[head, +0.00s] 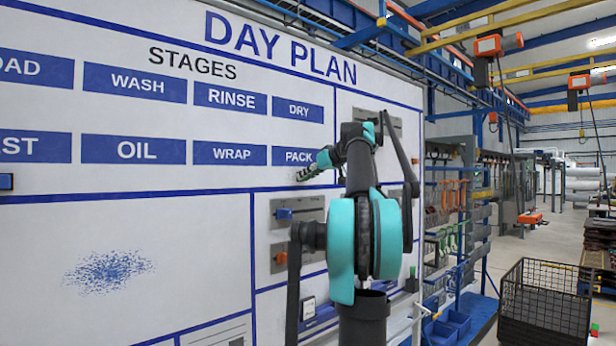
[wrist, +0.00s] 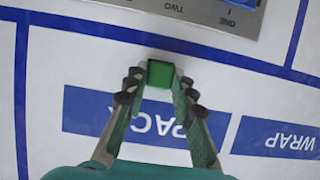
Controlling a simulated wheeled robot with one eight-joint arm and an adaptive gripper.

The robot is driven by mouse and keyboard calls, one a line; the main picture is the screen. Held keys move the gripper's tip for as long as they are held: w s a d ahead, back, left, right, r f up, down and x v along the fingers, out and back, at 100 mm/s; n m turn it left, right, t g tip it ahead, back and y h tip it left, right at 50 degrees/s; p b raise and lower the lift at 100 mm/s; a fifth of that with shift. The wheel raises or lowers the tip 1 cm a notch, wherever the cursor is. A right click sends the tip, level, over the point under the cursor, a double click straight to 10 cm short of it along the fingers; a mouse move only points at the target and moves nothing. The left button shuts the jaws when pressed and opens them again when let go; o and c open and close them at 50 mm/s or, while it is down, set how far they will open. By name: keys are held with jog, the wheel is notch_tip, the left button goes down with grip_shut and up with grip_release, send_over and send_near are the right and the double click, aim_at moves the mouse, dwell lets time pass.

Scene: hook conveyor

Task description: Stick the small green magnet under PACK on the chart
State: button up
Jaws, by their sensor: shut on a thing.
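The chart (head: 200,110) is a white wall board headed DAY PLAN, with blue stage labels in two rows. The PACK label (head: 299,156) is at the right end of the lower row, partly behind my arm. My gripper (head: 308,172) is just below it at the board. In the wrist view, where the board appears upside down, the small green magnet (wrist: 160,73) is pinched between my fingertips. It is over the white strip between the PACK label (wrist: 148,122) and a blue line. I cannot tell whether the magnet touches the board.
Below the blue line, a grey metal plate (head: 284,226) with a blue part is fixed to the board; a plate also shows in the wrist view (wrist: 215,22). The WRAP label (head: 229,153) is beside PACK. A black wire basket (head: 545,300) stands on the floor at right.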

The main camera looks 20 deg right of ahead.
dwell(0.4)
jog(key=o, duration=1.1)
jog(key=v, duration=1.2)
jog(key=s+a+f+m+g, duration=0.15)
jog(key=a+f, duration=0.45)
jog(key=f, duration=0.7)
jog(key=s+a+f+g, duration=0.25)
jog(key=a+f, duration=0.35)
jog(key=f, duration=0.6)
jog(key=s+a+f+g, duration=0.2)
jog(key=a+f, duration=0.4)
jog(key=f, duration=0.7)
jog(key=s+a+f+m+g+h, duration=0.1)
jog(key=s+a+f+h, duration=0.1)
jog(key=s+f, duration=1)
jog(key=s+a+f+m+g+h, duration=0.1)
jog(key=s+a+f+h, duration=0.1)
jog(key=s+f, duration=1.1)
notch_tip(320, 180, down, 4)
jog(key=shift+a+f+g+h, duration=0.15)
jog(key=shift+a+g+h, duration=0.15)
jog(key=shift+a, duration=0.45)
